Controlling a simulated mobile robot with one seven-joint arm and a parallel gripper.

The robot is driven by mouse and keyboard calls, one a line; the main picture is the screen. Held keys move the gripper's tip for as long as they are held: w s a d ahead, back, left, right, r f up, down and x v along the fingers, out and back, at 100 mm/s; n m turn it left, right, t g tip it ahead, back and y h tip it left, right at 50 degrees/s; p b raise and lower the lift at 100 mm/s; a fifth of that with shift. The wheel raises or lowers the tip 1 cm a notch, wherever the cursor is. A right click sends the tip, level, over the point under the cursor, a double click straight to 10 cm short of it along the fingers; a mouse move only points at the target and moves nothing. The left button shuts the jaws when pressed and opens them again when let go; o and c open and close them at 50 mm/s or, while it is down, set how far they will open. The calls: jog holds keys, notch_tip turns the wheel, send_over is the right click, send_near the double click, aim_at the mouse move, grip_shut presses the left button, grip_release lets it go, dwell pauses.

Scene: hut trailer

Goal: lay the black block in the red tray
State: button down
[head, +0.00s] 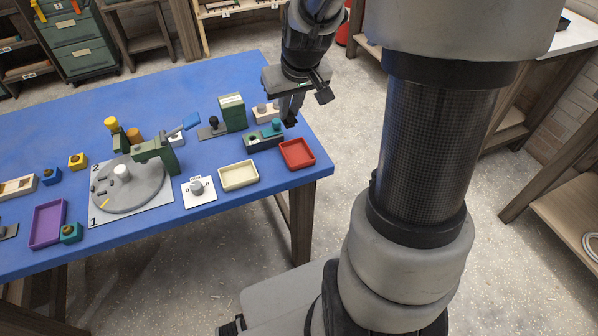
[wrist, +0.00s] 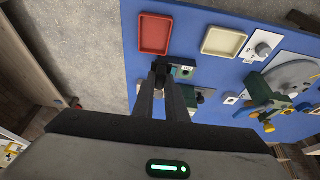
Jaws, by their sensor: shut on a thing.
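My gripper (head: 288,112) is shut on the black block (head: 290,122), which shows as a small dark piece at the fingertips. In the wrist view, my gripper (wrist: 161,72) points toward the trays with the dark block (wrist: 160,66) between its fingertips. The red tray (head: 297,153) lies near the right end of the blue table and looks empty. It also shows in the wrist view (wrist: 154,34), just beyond the fingertips. In the head view the block appears above and behind the tray; its exact height is hard to tell.
An empty cream tray (head: 239,175) lies to the left. A green box (head: 232,112), a grey turntable (head: 130,188) and a purple tray (head: 47,225) occupy the blue table (head: 230,205).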

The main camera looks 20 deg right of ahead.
notch_tip(320, 180, down, 2)
jog(key=d+f+b, duration=0.1)
jog(key=d+b, duration=0.1)
jog(key=b, duration=0.2)
send_over(298, 158)
notch_tip(298, 158, down, 9)
jog(key=shift+w+f, duration=0.1)
jog(key=shift+f, duration=0.05)
jog(key=shift+f, duration=0.1)
jog(key=shift+f+b, duration=0.15)
jog(key=shift+b, duration=0.25)
jog(key=c, duration=1.8)
grip_release()
jog(key=shift+o, duration=0.2)
jog(key=shift+r, duration=0.2)
jog(key=shift+r+p, duration=0.25)
jog(key=shift+p, duration=0.1)
jog(key=p+v, duration=0.2)
jog(key=v, duration=0.9)
jog(key=shift+s+r+p, duration=0.25)
jog(key=shift+p, duration=0.05)
